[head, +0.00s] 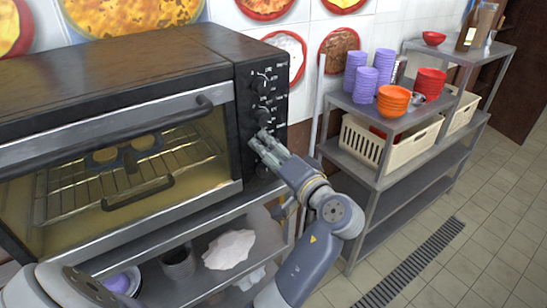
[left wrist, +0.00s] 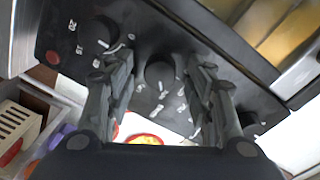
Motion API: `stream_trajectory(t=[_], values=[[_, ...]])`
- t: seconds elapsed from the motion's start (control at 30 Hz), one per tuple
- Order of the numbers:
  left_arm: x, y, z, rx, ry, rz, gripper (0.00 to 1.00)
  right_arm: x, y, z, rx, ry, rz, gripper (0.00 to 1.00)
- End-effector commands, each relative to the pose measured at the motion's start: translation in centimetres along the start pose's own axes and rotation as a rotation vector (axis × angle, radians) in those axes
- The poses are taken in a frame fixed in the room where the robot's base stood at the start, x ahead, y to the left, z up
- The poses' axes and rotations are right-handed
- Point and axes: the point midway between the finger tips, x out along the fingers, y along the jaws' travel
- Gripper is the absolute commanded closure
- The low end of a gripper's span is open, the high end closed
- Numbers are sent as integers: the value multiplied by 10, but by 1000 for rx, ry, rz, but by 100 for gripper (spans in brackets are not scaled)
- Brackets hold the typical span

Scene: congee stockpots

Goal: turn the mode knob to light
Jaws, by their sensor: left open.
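The oven's black control panel (head: 276,96) faces right of the glass door and bears a column of dark knobs. An upper knob (head: 261,82) and one below it (head: 262,115) show in the head view. My left gripper (head: 264,139) is at the panel just below these and hides what lies behind it. In the left wrist view, my left gripper (left wrist: 163,88) is open, with a round black knob (left wrist: 160,74) between its fingers. Contact is unclear. This appears to be the mode knob, but its labels are too small to read. My right gripper is not in view.
In the left wrist view, a numbered knob (left wrist: 103,31) and another knob (left wrist: 250,120) flank the central one. The oven door (head: 130,160) is shut, its handle jutting out. A metal shelf (head: 395,118) with cups and bowls stands right; floor (head: 490,225) beyond is clear.

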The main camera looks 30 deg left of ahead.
Motion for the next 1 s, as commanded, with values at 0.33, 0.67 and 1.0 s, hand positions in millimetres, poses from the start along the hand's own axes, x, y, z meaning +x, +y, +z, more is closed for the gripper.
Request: stream_trajectory(t=[0.33, 0.67, 1.0], values=[[0, 0, 0, -79, 4, -2, 51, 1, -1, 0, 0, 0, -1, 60], [0, 0, 1, -382, 22, -6, 51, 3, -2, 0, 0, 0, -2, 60], [0, -1, 1, -693, 39, -10, 51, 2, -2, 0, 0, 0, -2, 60]])
